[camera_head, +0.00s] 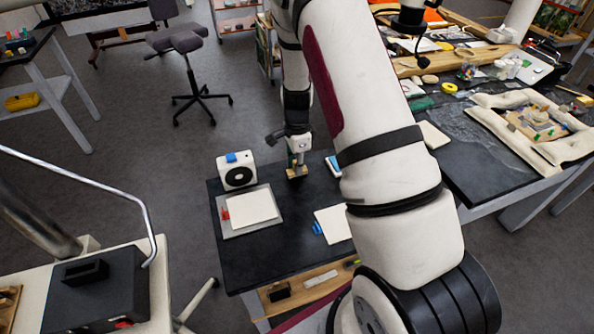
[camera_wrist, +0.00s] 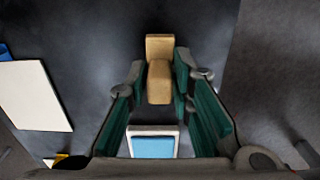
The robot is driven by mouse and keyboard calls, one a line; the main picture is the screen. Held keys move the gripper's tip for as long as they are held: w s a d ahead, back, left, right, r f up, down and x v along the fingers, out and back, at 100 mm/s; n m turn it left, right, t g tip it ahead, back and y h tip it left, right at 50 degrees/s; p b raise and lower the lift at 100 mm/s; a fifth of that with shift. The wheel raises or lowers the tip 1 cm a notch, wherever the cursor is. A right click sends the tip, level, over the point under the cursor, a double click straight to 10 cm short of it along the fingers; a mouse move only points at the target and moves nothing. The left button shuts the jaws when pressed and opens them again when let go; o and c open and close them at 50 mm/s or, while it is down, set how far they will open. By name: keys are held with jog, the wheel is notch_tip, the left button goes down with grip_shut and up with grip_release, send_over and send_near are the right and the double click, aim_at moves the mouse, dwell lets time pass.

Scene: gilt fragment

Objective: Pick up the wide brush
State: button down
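A tan, wood-coloured two-part piece, which I take to be the wide brush (camera_head: 296,172), is at the far side of the small black table. In the wrist view the brush (camera_wrist: 159,80) lies between my fingertips, one part narrower than the other. My gripper (camera_head: 299,150) is right above it, pointing down.
A blue-and-white flat item (camera_wrist: 152,145) lies close by. A white pad (camera_head: 335,223) with a blue clip and a grey board with a white sheet (camera_head: 252,206) lie nearer. A white box with a black disc (camera_head: 237,171) stands left. The table's edge is close, with floor beyond.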

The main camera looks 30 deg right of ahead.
jog(key=shift+r, duration=0.1)
jog(key=shift+w+r+b, duration=0.1)
jog(key=shift+r+b, duration=0.2)
jog(key=shift+r, duration=0.55)
jog(key=shift+s+r, duration=0.55)
jog(key=shift+r, duration=0.3)
jog(key=s, duration=0.5)
jog(key=s+r+b, duration=0.1)
jog(key=s, duration=0.4)
jog(key=s+d, duration=0.1)
jog(key=s, duration=0.4)
jog(key=shift+r, duration=0.2)
jog(key=c, duration=2.1)
grip_release()
grip_shut()
jog(key=shift+d, duration=0.1)
